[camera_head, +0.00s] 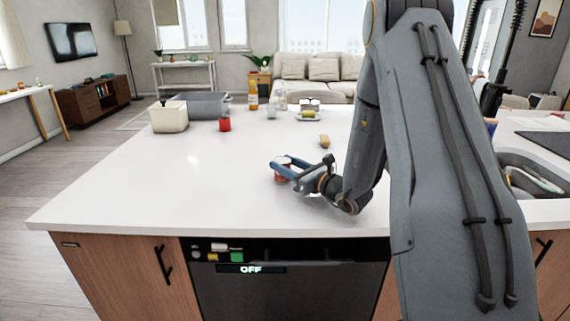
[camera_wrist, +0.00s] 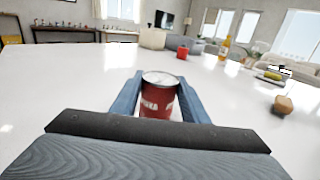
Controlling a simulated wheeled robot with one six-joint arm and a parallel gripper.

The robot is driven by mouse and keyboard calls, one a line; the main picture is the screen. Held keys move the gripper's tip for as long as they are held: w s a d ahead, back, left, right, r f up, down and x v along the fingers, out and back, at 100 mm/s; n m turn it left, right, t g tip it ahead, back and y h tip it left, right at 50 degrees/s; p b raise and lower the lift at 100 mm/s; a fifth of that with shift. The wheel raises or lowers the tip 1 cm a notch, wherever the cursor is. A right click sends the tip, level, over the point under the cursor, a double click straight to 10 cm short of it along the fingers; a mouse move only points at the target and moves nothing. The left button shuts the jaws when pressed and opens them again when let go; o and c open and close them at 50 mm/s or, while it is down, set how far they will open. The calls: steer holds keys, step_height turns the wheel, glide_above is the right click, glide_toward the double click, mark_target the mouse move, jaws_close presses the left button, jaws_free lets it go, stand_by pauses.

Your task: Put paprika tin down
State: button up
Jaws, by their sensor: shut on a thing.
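The paprika tin (camera_wrist: 159,96) is a red cylinder with pale lettering and a light lid, upright between the fingers in the wrist view. It also shows in the head view (camera_head: 281,172), partly covered by the fingers. My gripper (camera_head: 282,162) is shut on it, one blue finger on each side. The tin is at or just above the white island top (camera_head: 185,185); I cannot tell whether its base touches, as the gripper body hides part of it in the wrist view.
A red container (camera_head: 224,124), a cream box (camera_head: 169,118) and a grey tub (camera_head: 207,105) stand at the far left. A yellow bottle (camera_head: 253,96) and a plate of food (camera_head: 309,116) are at the back. A small brown item (camera_head: 324,141) lies beyond my gripper. The left and middle counter is clear.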

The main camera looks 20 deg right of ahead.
steer(key=shift+f, duration=0.1)
steer(key=o, duration=0.7)
steer(key=shift+c, duration=0.2)
steer(key=o, duration=0.4)
